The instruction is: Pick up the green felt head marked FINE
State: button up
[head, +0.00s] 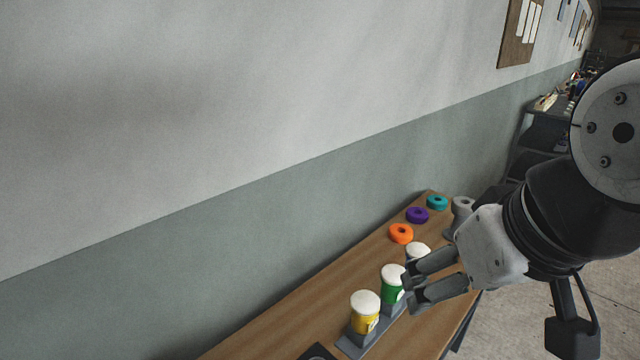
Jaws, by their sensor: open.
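The green felt head (392,291) has a white domed top and a green body. It stands upright in a grey rack (356,345), between a yellow head (364,318) and another white-topped head (419,249). Its marking is too small to read. My gripper (408,293) is open, just right of the green head, with its two fingers pointing left toward it. The fingers cover part of the rack and the lower part of the far white-topped head, whose colour is hidden. I cannot tell whether a fingertip touches the green head.
Orange (401,233), purple (416,215) and teal (437,202) rings lie farther back on the wooden bench (290,325). A grey object (462,206) stands at the bench's far end. The wall (250,230) runs close along the left. A dark item lies at the bottom edge.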

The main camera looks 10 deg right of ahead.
aim_at(392, 290)
jog(key=i+l+z, duration=0.15)
jog(key=z, duration=0.25)
jog(key=i+l+z, duration=0.15)
jog(key=z, duration=0.25)
jog(key=i+l+z, duration=0.1)
jog(key=z, duration=0.3)
jog(key=i+j, duration=0.05)
jog(key=i, duration=0.05)
